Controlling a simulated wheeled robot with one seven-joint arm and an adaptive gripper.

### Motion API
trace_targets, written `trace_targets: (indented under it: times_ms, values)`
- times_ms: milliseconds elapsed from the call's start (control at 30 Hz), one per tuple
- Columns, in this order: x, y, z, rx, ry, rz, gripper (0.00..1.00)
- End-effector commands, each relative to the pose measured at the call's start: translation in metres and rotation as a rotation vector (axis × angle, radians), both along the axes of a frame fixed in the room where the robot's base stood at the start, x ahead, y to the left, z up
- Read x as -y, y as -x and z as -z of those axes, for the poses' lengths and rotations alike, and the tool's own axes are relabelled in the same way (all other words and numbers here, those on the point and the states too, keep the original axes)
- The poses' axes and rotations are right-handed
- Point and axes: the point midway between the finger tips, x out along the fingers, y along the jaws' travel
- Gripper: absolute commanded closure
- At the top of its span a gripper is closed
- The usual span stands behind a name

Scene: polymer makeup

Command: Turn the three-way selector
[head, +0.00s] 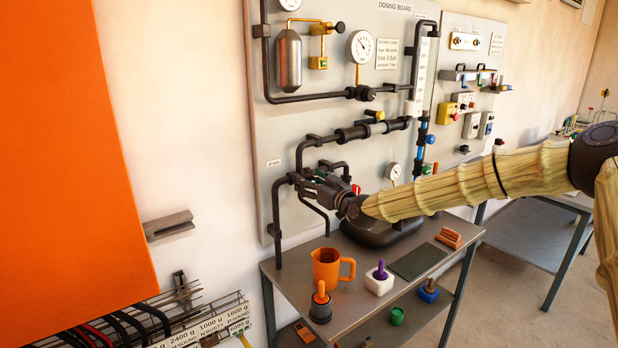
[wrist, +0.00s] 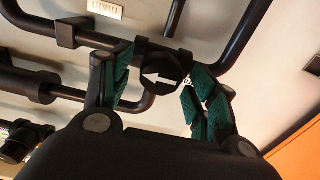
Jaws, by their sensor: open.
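The three-way selector (wrist: 158,76) shows in the wrist view as a dark knob on dark pipework, with a white arrow on its face pointing left in the picture. My gripper (wrist: 157,66) is open, with one green-padded finger to the left of the knob and the other to its right. A gap shows on the right; whether the left pad touches the knob I cannot tell. In the head view my gripper (head: 325,188) is at the lower left pipework of the dosing board (head: 290,140), and the selector is hidden behind it there.
Dark pipes (wrist: 60,22) run close around the fingers in the wrist view. Below my arm stands a metal table (head: 350,310) with an orange jug (head: 325,267), a white block (head: 378,284) with a purple peg, and a dark mat (head: 417,261). A large orange panel (head: 60,150) is at the left.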

Motion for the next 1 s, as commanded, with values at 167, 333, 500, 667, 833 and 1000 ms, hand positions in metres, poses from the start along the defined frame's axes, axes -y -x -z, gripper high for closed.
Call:
trace_targets:
  times_ms: [167,333,500,667,833,1000]
  values:
    - [-0.0051,-0.0087,-0.0001,0.000,0.000,0.001,0.41]
    - [-0.0055,-0.0104,0.0006,0.000,0.000,0.002,0.41]
    - [-0.0055,-0.0102,0.0007,-0.001,0.001,0.002,0.41]
    - [-0.0055,-0.0102,0.0006,-0.001,0.001,0.002,0.70]
    - [-0.0054,-0.0102,0.0006,-0.001,0.001,0.002,0.86]
    - [-0.0053,-0.0102,0.0016,-0.006,-0.009,0.002,0.86]
